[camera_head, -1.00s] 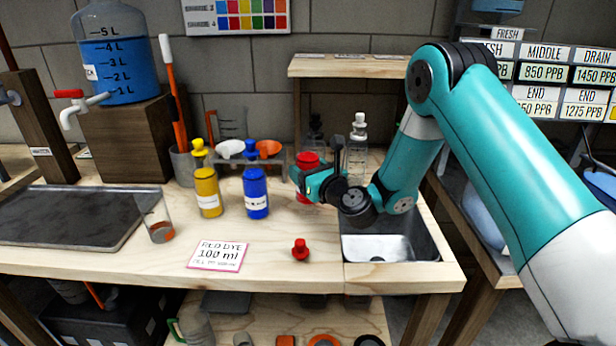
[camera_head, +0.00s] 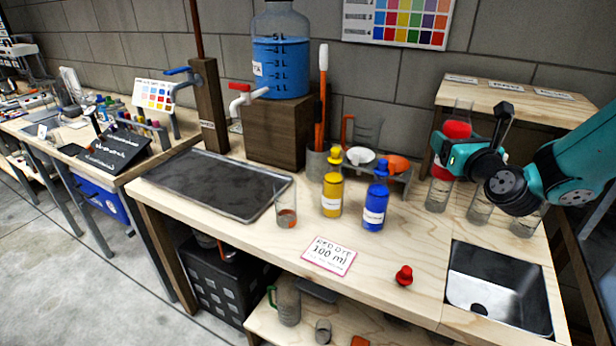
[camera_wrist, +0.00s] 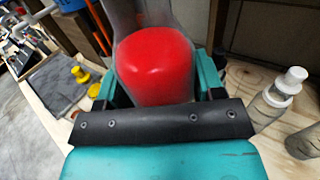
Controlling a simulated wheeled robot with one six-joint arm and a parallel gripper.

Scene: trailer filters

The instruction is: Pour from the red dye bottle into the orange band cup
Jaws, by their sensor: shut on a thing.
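The red dye bottle (camera_wrist: 157,62) is between the two fingers of my gripper (camera_wrist: 160,84), which is shut on it. Its body shows red with a clear part beyond. In the head view the bottle (camera_head: 457,129) is at the right, partly hidden by my gripper (camera_head: 450,153), and looks raised above the bench. The orange band cup (camera_head: 286,207) is a clear cup with orange low on it. It stands on the bench right of the dark tray, well left of my gripper. A red stopper (camera_head: 404,275) lies on the bench near the front.
Yellow (camera_head: 332,193) and blue (camera_head: 375,208) bottles stand between the cup and my gripper. A red dye 100 ml card (camera_head: 330,256) lies in front of the cup. A sink (camera_head: 497,290) is at right. Clear bottles (camera_head: 480,208) stand near my gripper. The tray (camera_head: 213,183) is empty.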

